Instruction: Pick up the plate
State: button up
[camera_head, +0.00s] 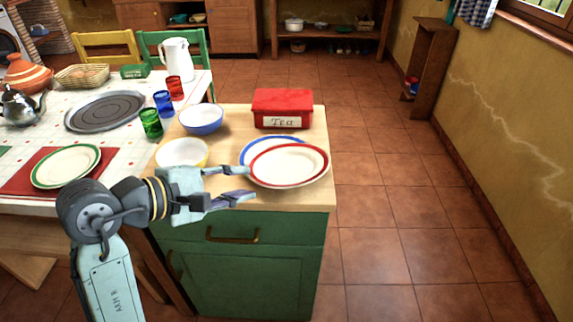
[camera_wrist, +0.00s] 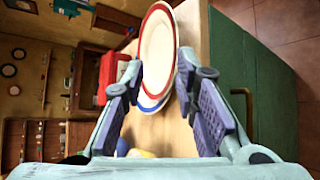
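A white plate with a red rim (camera_head: 290,165) lies on top of a white plate with a blue rim (camera_head: 258,144) on the wooden top of a green cabinet. My gripper (camera_head: 247,182) is open at the left edge of these plates, coming in from the left. In the wrist view, the red-rimmed plate (camera_wrist: 157,50) shows between the two open fingers, with the blue rim (camera_wrist: 152,106) just under it. I cannot tell whether a finger touches a plate. A third plate, with a green rim (camera_head: 66,166), lies on a red placemat on the tiled table.
A red tea box (camera_head: 282,108) stands behind the plates. A blue bowl (camera_head: 201,118) and a yellow bowl (camera_head: 182,153) stand left of them, the yellow one close to my gripper. Coloured glasses (camera_head: 151,123) line the table's edge. The floor right of the green cabinet (camera_head: 240,265) is clear.

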jog(key=s+f+p+x, duration=0.1)
jog(key=x, duration=1)
jog(key=shift+s+d+g+p, duration=0.3)
jog(key=shift+s+d, duration=0.05)
jog(key=shift+f, duration=0.1)
grip_shut()
